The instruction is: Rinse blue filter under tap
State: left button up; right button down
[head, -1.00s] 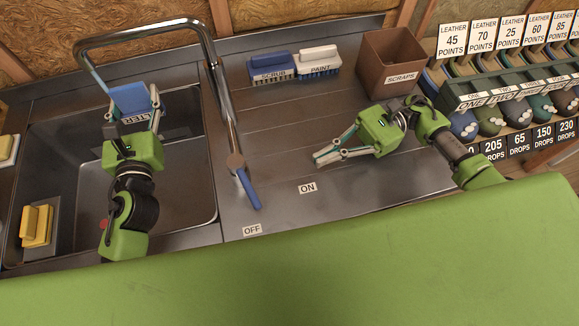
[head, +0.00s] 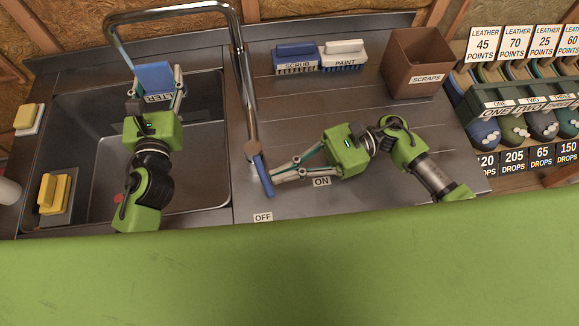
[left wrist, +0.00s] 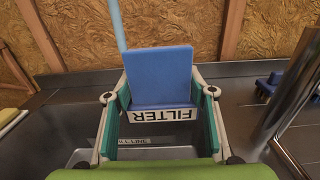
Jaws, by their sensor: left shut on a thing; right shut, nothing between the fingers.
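The blue filter (head: 154,76), a flat block with a FILTER label, is held upright over the sink (head: 98,123) by my left gripper (head: 155,92). It also shows between the fingers in the left wrist view (left wrist: 160,75). The tap (head: 174,13) arches over; its spout end is beside or behind the filter's upper left. The blue tap handle (head: 263,174) points down toward the OFF label (head: 263,217). My right gripper (head: 273,176) is shut and empty, fingertips at the handle's right side; contact is unclear. A pale blue strip (left wrist: 117,22) drops behind the filter; I cannot tell whether it is water.
The ON label (head: 321,182) lies under my right gripper. A blue scrub brush (head: 296,56), a white paint brush (head: 343,53) and a brown scraps bin (head: 415,66) stand at the back. Yellow sponges (head: 54,193) sit left. The counter's middle is clear.

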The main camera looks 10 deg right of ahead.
jog(key=shift+s+a, duration=0.6)
jog(key=shift+a, duration=0.25)
jog(key=s+v, duration=0.1)
jog(key=v, duration=0.3)
jog(key=s+v, duration=0.1)
jog(key=v, duration=0.4)
jog(key=s+d+v, duration=0.1)
jog(key=v, duration=0.3)
jog(key=shift+d, duration=0.35)
